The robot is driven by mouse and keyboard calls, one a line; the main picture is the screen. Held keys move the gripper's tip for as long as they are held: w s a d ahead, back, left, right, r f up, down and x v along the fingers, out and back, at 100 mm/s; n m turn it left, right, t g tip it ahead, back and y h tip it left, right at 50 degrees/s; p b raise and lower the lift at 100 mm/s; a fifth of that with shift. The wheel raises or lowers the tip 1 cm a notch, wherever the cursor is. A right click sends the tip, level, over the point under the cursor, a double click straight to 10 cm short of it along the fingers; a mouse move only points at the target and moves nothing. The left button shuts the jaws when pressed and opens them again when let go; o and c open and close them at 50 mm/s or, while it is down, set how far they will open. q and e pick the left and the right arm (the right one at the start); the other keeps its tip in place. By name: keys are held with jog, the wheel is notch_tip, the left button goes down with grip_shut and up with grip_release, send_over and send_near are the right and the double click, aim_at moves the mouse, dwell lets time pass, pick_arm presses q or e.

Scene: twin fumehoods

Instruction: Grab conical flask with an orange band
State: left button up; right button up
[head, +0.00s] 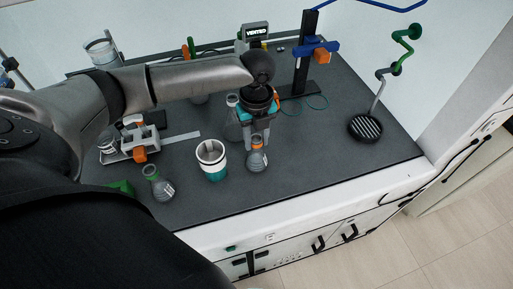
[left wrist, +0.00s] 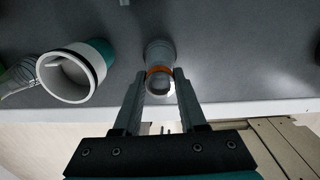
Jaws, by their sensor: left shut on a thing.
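The conical flask with an orange band (head: 257,160) stands upright near the front edge of the dark bench top. My left gripper (head: 257,138) reaches down over it from above, its fingers on either side of the flask's neck. In the left wrist view the flask (left wrist: 160,56) shows between the fingertips, with the orange band around its neck, and my left gripper (left wrist: 161,78) is shut on it. The lower body of the flask is partly hidden in that view. My right gripper is not in view.
A white and teal cup (head: 211,160) stands just left of the flask; it also shows in the left wrist view (left wrist: 74,75). A green-banded flask (head: 159,184) is farther left. Another flask (head: 233,127) stands behind. The bench to the right is mostly clear up to a stand with a black disc (head: 365,128).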

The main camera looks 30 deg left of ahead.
pick_arm(q)
grip_shut()
dwell(0.8)
